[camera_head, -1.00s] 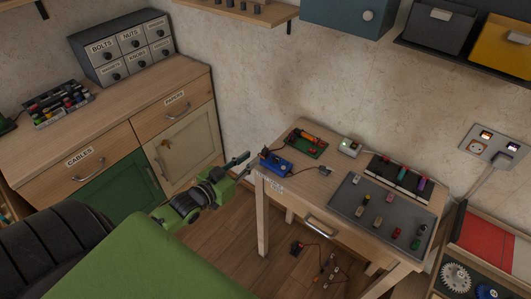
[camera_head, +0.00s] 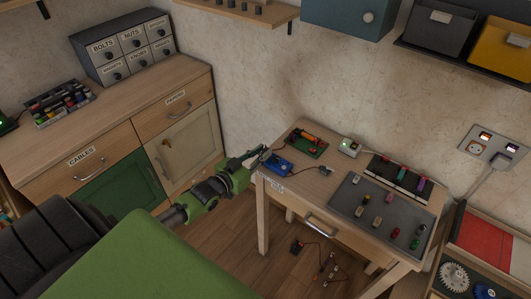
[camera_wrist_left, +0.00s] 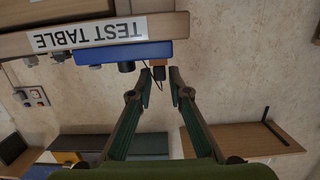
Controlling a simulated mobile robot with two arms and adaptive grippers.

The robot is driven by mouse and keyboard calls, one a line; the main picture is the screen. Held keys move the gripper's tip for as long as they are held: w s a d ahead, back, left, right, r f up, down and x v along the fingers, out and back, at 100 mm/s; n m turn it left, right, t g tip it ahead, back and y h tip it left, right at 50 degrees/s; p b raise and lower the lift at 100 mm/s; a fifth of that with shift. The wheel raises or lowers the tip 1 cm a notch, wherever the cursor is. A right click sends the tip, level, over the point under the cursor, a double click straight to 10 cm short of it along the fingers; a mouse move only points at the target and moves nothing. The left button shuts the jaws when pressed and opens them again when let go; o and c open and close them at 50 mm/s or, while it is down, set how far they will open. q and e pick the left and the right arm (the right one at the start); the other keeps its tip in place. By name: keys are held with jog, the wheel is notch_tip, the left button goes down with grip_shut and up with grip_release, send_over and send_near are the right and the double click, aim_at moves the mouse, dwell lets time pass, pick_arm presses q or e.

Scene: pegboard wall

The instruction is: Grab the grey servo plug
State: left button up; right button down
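A blue device (camera_head: 279,165) sits at the left end of the test table, with thin wires at it. A small grey plug-like piece (camera_head: 325,171) lies to its right; I cannot tell for certain that it is the servo plug. My left gripper (camera_head: 260,154) is at the table's left edge, beside the blue device. In the left wrist view the gripper (camera_wrist_left: 160,74) is open. The blue device (camera_wrist_left: 110,53) is ahead, with an orange-brown part (camera_wrist_left: 159,61) and a small dark piece (camera_wrist_left: 158,73) between the fingertips. No grip on it shows. My right gripper is out of view.
The test table (camera_head: 300,204) also bears a green board (camera_head: 307,143), a white box (camera_head: 350,146) and a dark mat (camera_head: 350,211) with several small parts. A drawer cabinet (camera_head: 110,142) stands left. Wired parts (camera_head: 297,246) lie on the floor.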

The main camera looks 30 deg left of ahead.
pick_arm(q)
grip_shut()
